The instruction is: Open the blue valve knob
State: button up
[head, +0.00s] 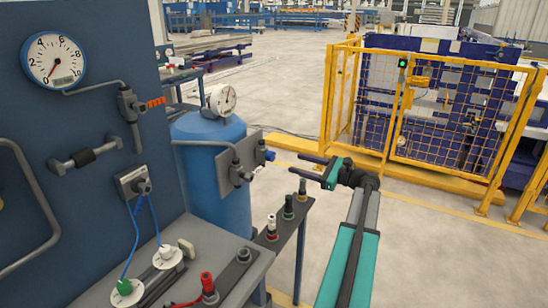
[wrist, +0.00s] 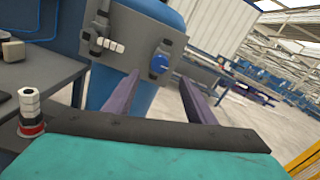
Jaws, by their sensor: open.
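The blue valve knob (wrist: 158,65) is a round knob on a grey plate (wrist: 140,45) fixed to the front of a blue tank. In the head view the blue knob (head: 270,155) shows at the right edge of that plate. My gripper (head: 306,166) is open and empty, to the right of the knob with its fingers pointing left toward the plate. In the wrist view my gripper (wrist: 158,85) has its two purple-grey fingers apart, with the knob beyond and between them. The fingers appear clear of the knob.
The blue tank (head: 222,195) carries a gauge on top. A low bench (head: 292,222) with several small knobs stands below my gripper. A blue panel (head: 70,130) with a gauge and pipes is at the left. A yellow fence (head: 430,110) stands behind at the right. Floor between is clear.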

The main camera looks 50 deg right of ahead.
aim_at(273, 157)
jog(key=p+x, duration=0.1)
jog(key=x, duration=1)
jog(key=shift+w+p, duration=0.2)
jog(key=shift+p, duration=0.2)
jog(key=c, duration=1)
